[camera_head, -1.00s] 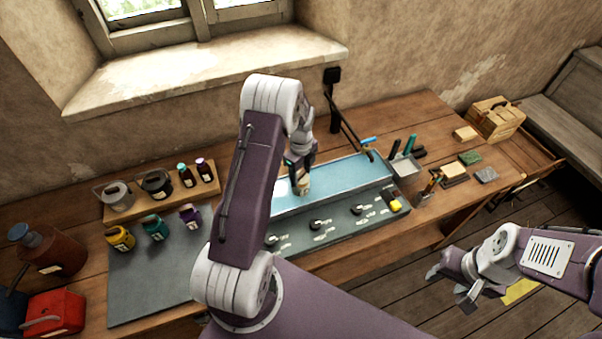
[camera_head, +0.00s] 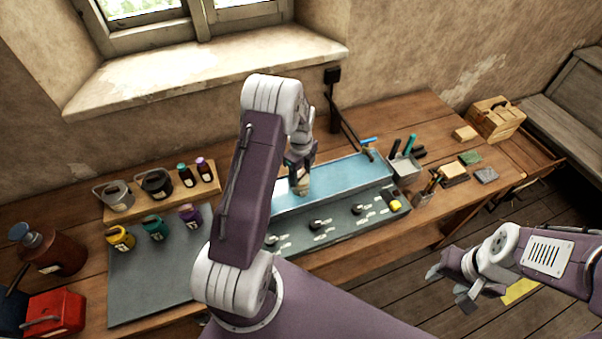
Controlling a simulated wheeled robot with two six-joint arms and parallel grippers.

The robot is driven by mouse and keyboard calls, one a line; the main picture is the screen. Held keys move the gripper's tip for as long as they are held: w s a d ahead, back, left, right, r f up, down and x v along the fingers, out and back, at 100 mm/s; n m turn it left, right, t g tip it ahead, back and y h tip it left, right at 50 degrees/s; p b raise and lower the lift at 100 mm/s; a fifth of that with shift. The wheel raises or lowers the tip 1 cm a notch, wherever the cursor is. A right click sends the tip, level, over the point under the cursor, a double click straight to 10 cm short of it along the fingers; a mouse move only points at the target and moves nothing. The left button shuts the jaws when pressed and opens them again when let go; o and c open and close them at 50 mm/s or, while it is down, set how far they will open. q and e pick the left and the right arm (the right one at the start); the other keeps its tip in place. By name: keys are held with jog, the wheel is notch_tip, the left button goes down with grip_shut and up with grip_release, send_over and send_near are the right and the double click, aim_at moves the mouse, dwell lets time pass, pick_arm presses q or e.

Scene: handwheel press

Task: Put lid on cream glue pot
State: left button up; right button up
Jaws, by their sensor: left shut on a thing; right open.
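The cream glue pot (camera_head: 303,186) is a small, pale vessel on the blue tray (camera_head: 340,185) in the middle of the bench. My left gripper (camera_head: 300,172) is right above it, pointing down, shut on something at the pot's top. The jaws hide what they hold, so I cannot make out the lid or tell whether it touches the pot. My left arm covers the tray's left part. My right gripper (camera_head: 455,291) is open and empty over the floor, off the bench's front edge at the lower right.
Several coloured pots, such as a teal one (camera_head: 155,228), stand on a grey mat (camera_head: 150,290) at left. Behind them is a wooden rack (camera_head: 140,211) with more vessels.

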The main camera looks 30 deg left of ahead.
dwell(0.8)
pick_arm(q)
jog(key=o, duration=1.9)
jog(key=shift+r+p, duration=2.75)
jog(key=shift+r, duration=0.75)
grip_shut()
jog(key=shift+f, duration=0.25)
jog(key=shift+f+b, duration=2.05)
jog(key=shift+f, duration=0.45)
